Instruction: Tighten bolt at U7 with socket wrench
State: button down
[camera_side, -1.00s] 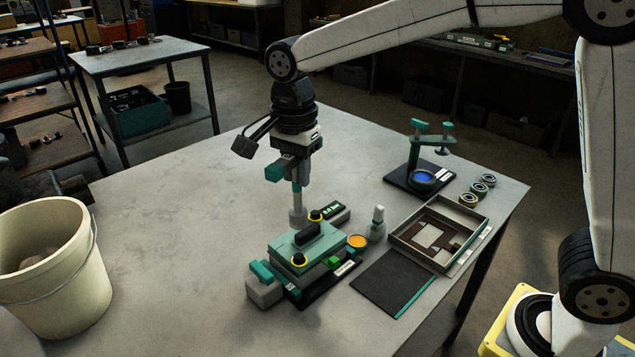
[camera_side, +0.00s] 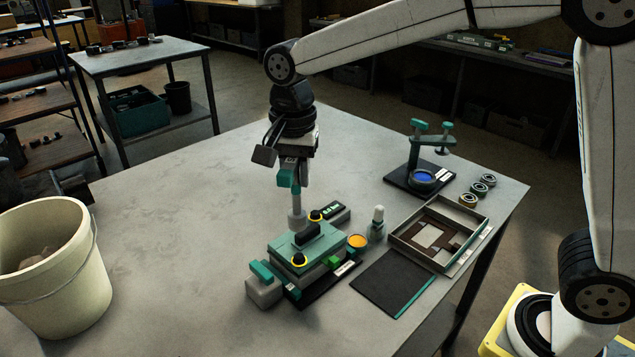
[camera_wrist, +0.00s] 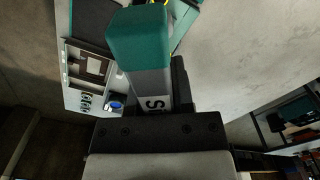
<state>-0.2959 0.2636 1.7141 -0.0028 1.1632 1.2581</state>
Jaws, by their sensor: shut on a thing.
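My gripper (camera_side: 292,172) is shut on the socket wrench (camera_side: 297,200), which has a teal handle and a grey shaft with a wide socket at its foot. The wrench is upright, its socket at the back left corner of the teal-topped block (camera_side: 289,240). Whether the socket sits over a bolt is hidden. In the wrist view the teal handle end (camera_wrist: 138,38) and a label starting with "S" fill the middle. I cannot read a U7 mark.
A grey tray (camera_side: 398,238), a dark mat (camera_side: 385,285) and a teal-armed stand (camera_side: 414,160) are to the right. A bucket (camera_side: 50,262) is at left. The table's back left is clear.

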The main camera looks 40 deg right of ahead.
aim_at(297, 213)
jog(key=n, duration=0.7)
jog(key=shift+f, duration=0.3)
jog(key=n, duration=0.5)
jog(key=f+n, duration=0.1)
jog(key=n, duration=0.6)
jog(key=f+n, duration=0.1)
jog(key=n, duration=0.1)
jog(key=shift+n, duration=0.3)
jog(key=n, duration=0.3)
jog(key=f+n, duration=0.1)
jog(key=n, duration=0.3)
jog(key=shift+f, duration=1.6)
jog(key=shift+f, duration=0.1)
jog(key=shift+f, duration=0.9)
